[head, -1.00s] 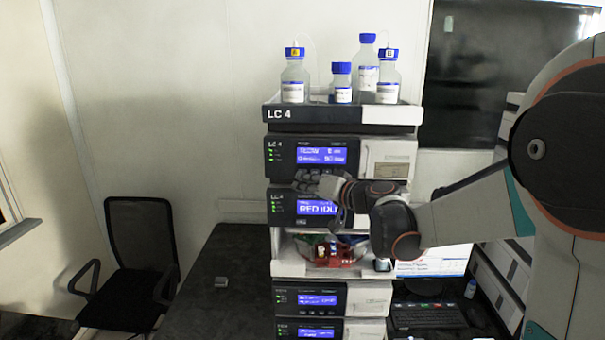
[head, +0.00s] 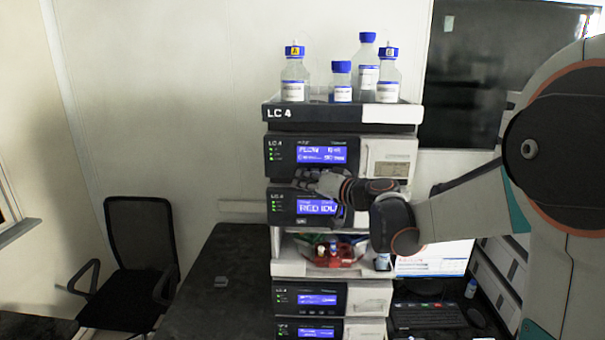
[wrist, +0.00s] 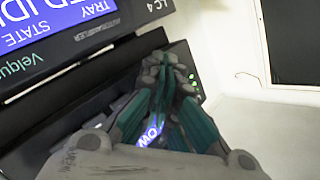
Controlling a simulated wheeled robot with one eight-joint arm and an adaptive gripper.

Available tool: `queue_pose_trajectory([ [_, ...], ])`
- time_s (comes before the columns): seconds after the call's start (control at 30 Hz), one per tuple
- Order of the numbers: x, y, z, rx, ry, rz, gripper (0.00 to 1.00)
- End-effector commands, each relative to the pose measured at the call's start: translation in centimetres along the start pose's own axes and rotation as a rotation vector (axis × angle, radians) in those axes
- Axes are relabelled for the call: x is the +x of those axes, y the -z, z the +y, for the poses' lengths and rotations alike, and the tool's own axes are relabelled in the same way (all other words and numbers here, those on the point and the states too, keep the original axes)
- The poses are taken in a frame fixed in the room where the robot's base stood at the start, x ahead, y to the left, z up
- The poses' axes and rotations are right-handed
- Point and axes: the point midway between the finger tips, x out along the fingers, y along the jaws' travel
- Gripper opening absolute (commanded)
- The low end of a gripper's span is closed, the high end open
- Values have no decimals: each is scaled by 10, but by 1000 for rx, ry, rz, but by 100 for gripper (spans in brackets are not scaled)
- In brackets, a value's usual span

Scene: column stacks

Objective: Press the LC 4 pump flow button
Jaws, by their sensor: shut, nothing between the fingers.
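The LC 4 pump (head: 281,168) is the upper module of the stack in the head view, with a blue display (head: 322,152) reading FLOW. My gripper (head: 302,181) is at the lower edge of its dark front panel and hides the buttons there. In the wrist view, which is upside down, my gripper (wrist: 170,72) is shut and empty, its fingertips at the dark pump panel (wrist: 182,52). Part of the lit display (wrist: 150,133) shows between the fingers. I cannot tell whether the fingertips touch a button.
Capped bottles (head: 293,78) stand in the top tray (head: 318,114). A chair (head: 140,240) stands left; a keyboard (head: 428,316) lies right.

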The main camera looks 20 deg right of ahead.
Motion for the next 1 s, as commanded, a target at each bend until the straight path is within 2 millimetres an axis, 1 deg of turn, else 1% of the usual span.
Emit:
queue_pose_trajectory([
  [1.0,5,4,4,0,0,0,0],
])
